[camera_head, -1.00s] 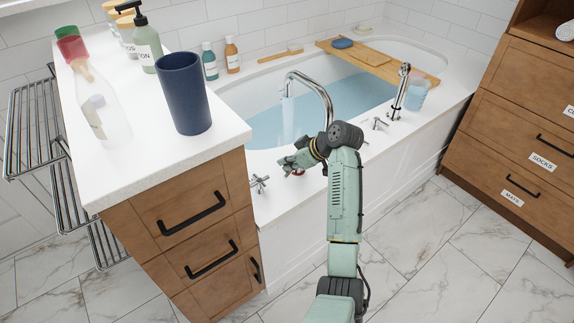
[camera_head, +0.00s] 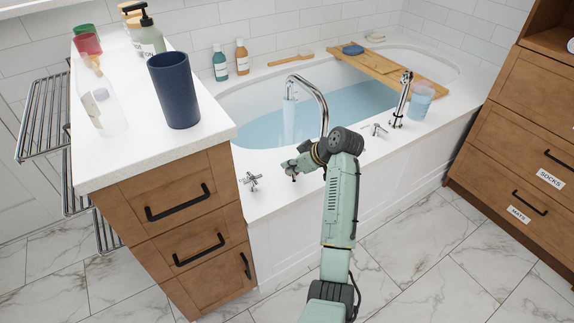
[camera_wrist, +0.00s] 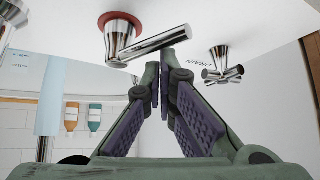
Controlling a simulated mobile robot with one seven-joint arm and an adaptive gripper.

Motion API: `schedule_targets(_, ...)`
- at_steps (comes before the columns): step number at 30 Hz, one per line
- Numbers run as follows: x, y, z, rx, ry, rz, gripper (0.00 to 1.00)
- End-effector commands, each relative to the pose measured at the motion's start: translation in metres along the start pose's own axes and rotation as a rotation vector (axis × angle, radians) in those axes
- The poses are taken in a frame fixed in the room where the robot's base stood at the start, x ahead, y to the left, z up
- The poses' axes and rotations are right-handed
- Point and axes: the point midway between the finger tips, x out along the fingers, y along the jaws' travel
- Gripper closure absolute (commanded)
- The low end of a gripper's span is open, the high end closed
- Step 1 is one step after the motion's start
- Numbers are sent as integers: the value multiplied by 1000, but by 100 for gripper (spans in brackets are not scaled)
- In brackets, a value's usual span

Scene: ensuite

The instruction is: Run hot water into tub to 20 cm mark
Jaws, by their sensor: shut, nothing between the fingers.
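The white tub (camera_head: 234,112) holds pale blue water (camera_head: 345,108). A chrome spout (camera_head: 312,88) pours a stream (camera_head: 288,118) into it. I cannot make out a 20 cm mark. My gripper (camera_head: 288,168) is over the tub's front deck, left of the spout base. In the wrist view my gripper (camera_wrist: 165,68) is shut and empty, its fingertips close by a chrome lever (camera_wrist: 152,46) on a red ring (camera_wrist: 119,19). I cannot tell whether they touch. A chrome cross handle (camera_head: 250,181) stands on the deck to the left; it also shows in the wrist view (camera_wrist: 222,68).
A wooden cabinet (camera_head: 160,145) with a blue cup (camera_head: 174,90) and bottles stands close on the left. A wooden tray (camera_head: 385,70) spans the tub. A hand shower (camera_head: 402,98), a small lever (camera_head: 379,130) and a clear cup (camera_head: 420,102) are on the right deck.

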Motion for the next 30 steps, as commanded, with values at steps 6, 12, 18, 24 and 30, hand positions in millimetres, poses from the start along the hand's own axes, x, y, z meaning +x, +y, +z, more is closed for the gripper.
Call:
schedule_targets(6, -6, 6, 6, 3, 0, 2, 100)
schedule_targets(12, -9, 10, 10, 1, 0, 1, 100)
schedule_targets(18, -10, 14, 12, 2, 0, 0, 100)
schedule_targets(24, -11, 15, 13, 2, 1, 1, 100)
schedule_targets(30, -12, 16, 13, 2, 1, 1, 100)
